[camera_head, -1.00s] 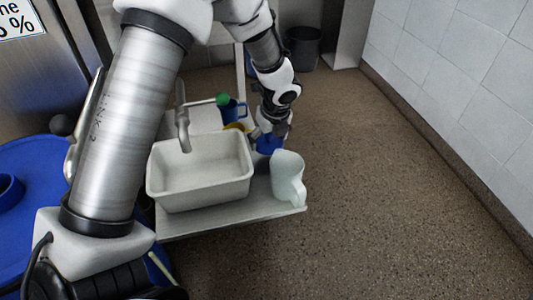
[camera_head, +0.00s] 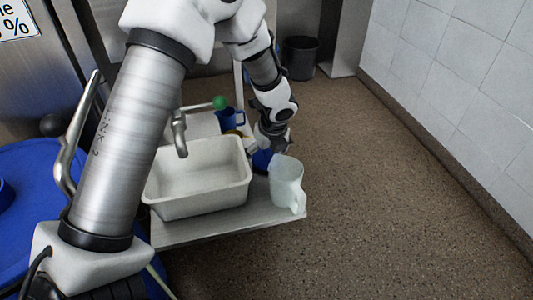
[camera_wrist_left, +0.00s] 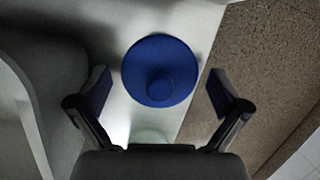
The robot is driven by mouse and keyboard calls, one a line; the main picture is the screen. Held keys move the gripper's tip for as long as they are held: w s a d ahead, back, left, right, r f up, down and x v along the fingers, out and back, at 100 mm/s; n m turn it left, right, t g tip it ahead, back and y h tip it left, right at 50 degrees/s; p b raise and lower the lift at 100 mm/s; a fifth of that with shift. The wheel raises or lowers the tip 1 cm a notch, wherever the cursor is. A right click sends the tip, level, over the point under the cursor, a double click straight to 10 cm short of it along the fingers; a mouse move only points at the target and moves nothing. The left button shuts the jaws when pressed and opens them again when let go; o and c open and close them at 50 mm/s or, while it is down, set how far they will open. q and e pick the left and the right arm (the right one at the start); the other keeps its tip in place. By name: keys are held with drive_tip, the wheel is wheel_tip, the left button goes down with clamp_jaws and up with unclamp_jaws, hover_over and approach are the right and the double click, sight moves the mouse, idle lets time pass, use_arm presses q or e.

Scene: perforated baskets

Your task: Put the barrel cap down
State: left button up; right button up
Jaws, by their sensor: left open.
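The barrel cap is a blue disc with a round raised knob (camera_head: 262,160). It lies on the pale metal surface (camera_head: 230,219) between the white sink basin and the pale mug. In the left wrist view the cap (camera_wrist_left: 160,58) shows whole, knob facing the camera. My left gripper (camera_head: 271,149) is over the cap; in the left wrist view its fingers (camera_wrist_left: 160,90) are spread wide on either side, with a gap to the cap. My right gripper is not in view.
The white sink basin (camera_head: 201,203) with a grey tap (camera_head: 179,133) is left of the cap. The pale mug (camera_head: 286,183) stands close in front of it, near the surface's right edge. A blue mug (camera_head: 230,118) stands behind. Open floor (camera_head: 400,200) lies right.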

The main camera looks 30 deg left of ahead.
use_arm(q)
drive_tip(key=p+v, duration=0.7)
drive_tip(key=v, duration=0.5)
